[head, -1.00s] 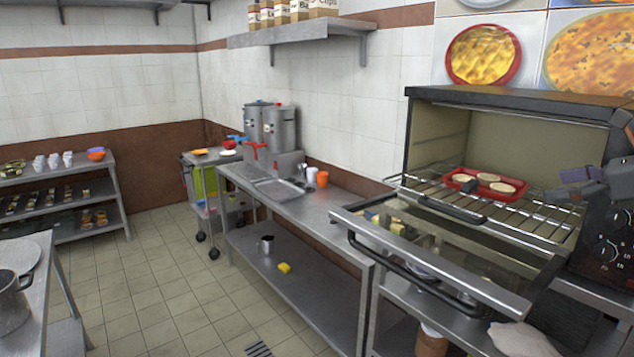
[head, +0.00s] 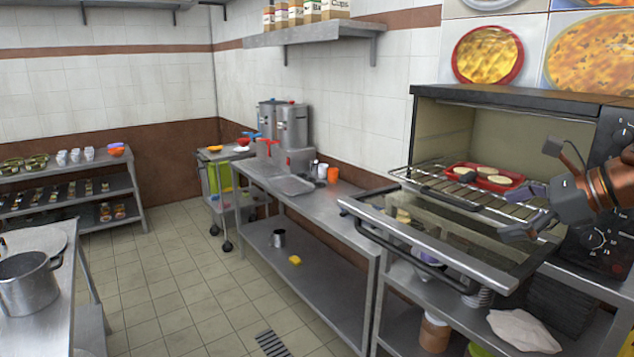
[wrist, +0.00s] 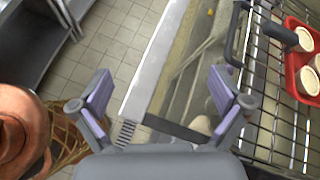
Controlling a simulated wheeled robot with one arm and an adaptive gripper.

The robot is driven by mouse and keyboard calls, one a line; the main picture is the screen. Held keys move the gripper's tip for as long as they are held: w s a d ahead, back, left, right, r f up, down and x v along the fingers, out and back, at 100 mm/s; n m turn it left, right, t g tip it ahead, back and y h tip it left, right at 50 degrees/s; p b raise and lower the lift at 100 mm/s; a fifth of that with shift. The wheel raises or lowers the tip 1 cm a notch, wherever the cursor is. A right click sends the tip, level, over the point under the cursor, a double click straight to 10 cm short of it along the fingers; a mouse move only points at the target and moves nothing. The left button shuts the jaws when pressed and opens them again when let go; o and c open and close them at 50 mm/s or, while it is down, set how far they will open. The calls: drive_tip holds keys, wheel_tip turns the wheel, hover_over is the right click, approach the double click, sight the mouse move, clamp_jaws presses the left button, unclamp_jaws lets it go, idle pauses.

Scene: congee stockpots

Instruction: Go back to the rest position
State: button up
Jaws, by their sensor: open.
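My gripper (head: 522,212) is at the right of the head view, in front of the open oven (head: 440,135). Its jaws are apart and empty; in the wrist view my gripper (wrist: 160,95) hangs above the lowered glass oven door (wrist: 185,70). A red tray (head: 484,176) with pale round pieces rests on the wire rack (head: 440,187) inside the oven, to the left of my gripper. The red tray also shows at the right edge of the wrist view (wrist: 297,75), apart from my fingers.
The oven door (head: 430,245) juts out over the counter's front. A steel table with a pot (head: 28,285) stands at left. A sink counter (head: 345,205) runs along the wall. Tiled floor (head: 185,285) is open between them. A pale cloth (head: 523,331) lies below the oven.

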drive_tip(key=s+a+f+n+g+h, duration=0.1)
drive_tip(key=s+a+f+n+g, duration=0.1)
drive_tip(key=s+a+f+n, duration=0.3)
drive_tip(key=s+a+f+n+g, duration=0.15)
drive_tip(key=a+f, duration=0.25)
drive_tip(key=a, duration=0.4)
drive_tip(key=s+a+f+n+g+h, duration=0.1)
drive_tip(key=s+a+f+n+g, duration=0.25)
drive_tip(key=a+n, duration=0.2)
drive_tip(key=s+f+n+g+h, duration=0.1)
drive_tip(key=s+f+n+h, duration=0.1)
drive_tip(key=s+f+n, duration=0.4)
drive_tip(key=s+a+f+n+g+h, duration=0.1)
drive_tip(key=s+f+n, duration=0.5)
drive_tip(key=s, duration=0.6)
drive_tip(key=shift+s+f+g+h, duration=0.4)
drive_tip(key=shift+f+g+h, duration=0.2)
drive_tip(key=shift+f+h, duration=0.5)
drive_tip(key=shift+r, duration=0.2)
